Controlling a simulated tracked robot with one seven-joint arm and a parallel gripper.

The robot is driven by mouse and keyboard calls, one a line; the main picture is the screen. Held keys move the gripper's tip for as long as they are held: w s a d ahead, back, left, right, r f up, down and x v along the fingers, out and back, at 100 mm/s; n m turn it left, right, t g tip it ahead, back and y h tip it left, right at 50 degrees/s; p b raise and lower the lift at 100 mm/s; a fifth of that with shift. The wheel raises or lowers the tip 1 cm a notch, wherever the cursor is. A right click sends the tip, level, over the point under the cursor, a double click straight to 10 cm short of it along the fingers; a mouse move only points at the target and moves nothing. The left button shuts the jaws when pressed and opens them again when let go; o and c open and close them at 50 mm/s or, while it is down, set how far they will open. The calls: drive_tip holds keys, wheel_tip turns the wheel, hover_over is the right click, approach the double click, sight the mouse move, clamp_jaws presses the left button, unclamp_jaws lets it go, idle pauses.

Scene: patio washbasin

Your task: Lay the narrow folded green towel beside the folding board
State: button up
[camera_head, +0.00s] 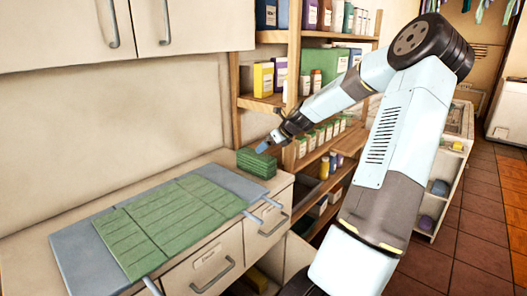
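A grey-blue folding board (80,262) lies flat on the counter, with pale handles sticking out over the front edge. A green towel (165,220) lies spread flat over the board's panels, with fold or seam lines across it. A small, thick green folded bundle (256,164) sits at the counter's far right corner, beyond the board's right end and apart from it. My gripper (264,148) is at the upper right of this bundle, with a blue fingertip close over its top. I cannot tell whether it touches the bundle or whether the fingers are open.
Wooden shelves (291,75) with bottles and boxes stand behind my gripper. White cupboards (120,28) hang above the counter. Drawers with handles (212,275) are below its front edge. A bare counter strip (100,200) runs along the wall. Tiled floor is at right.

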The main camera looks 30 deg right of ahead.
drive_tip(key=s+a+r+n+g+h, duration=0.2)
drive_tip(key=s+a+r+n, duration=0.2)
drive_tip(key=s+a+n, duration=0.5)
drive_tip(key=s+a+r+n+g+h, duration=0.15)
drive_tip(key=s+a+r+n, duration=0.25)
drive_tip(key=s+a+n, duration=0.5)
drive_tip(key=s+a+r+n, duration=0.2)
drive_tip(key=s+a+n, duration=0.1)
drive_tip(key=s, duration=0.4)
drive_tip(key=s+a+r+n, duration=0.2)
drive_tip(key=s+r+n, duration=0.1)
drive_tip(key=s+n, duration=0.3)
drive_tip(key=s+a+r+n, duration=0.3)
drive_tip(key=s+n, duration=0.2)
drive_tip(key=s, duration=0.3)
drive_tip(key=shift+a+r+t, duration=0.15)
drive_tip(key=shift+a+t, duration=0.15)
drive_tip(key=shift+t, duration=0.05)
drive_tip(key=shift+s+y, duration=0.1)
drive_tip(key=shift+y, duration=0.15)
drive_tip(key=shift+c, duration=0.3)
